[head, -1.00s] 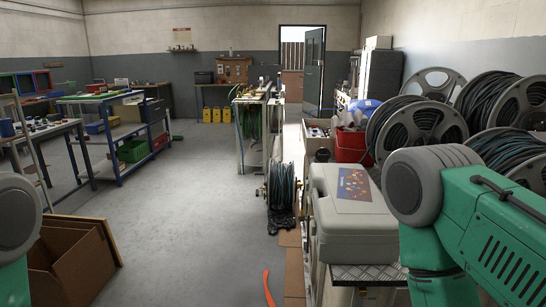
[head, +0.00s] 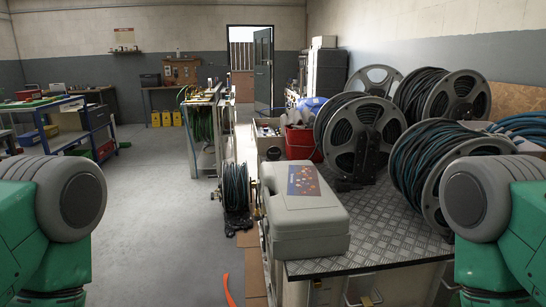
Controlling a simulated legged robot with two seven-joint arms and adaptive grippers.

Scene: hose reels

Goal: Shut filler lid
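No filler lid can be made out in the head view. A closed grey plastic case (head: 305,222) with a dark, colourfully dotted label on top lies at the near left corner of the metal-topped bench (head: 385,235). Large hose reels (head: 362,135) stand on the bench behind and to the right of it. My green and grey arms show at the left and right edges, but neither gripper is in the frame, so their state is hidden.
A red bin (head: 301,141) stands beyond the case. A smaller reel (head: 236,187) is on the floor left of the bench. An orange curved thing (head: 228,290) lies on the floor near the front. The floor (head: 150,235) at left centre is clear. An open door (head: 263,70) is at the back.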

